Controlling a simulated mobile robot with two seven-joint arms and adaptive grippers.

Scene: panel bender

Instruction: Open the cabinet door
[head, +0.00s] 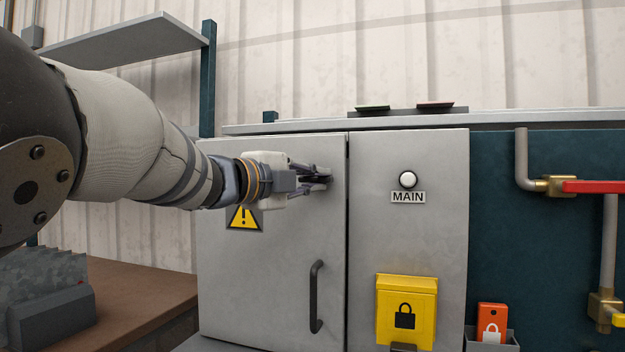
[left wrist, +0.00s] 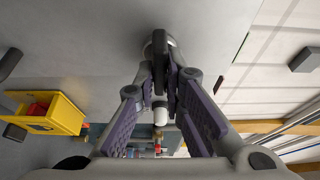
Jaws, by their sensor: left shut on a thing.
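The grey cabinet door (head: 270,275) stands closed in the head view, its right edge flush along the seam beside the grey panel. A dark vertical bar handle (head: 316,297) is on its lower right. My left gripper (head: 322,178) is at the door's upper right, above the bar handle. It is shut on a small dark latch (left wrist: 159,48) with a round grey base, which shows between the fingers in the left wrist view. The fingers hide most of the latch in the head view. My right gripper is not in view.
Right of the door, the grey panel (head: 430,240) has a white MAIN button (head: 407,179) and a yellow lock box (head: 406,308). An orange padlock tag (head: 491,321) and pipes with a red lever (head: 595,187) are further right. A brown bench (head: 130,305) stands left.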

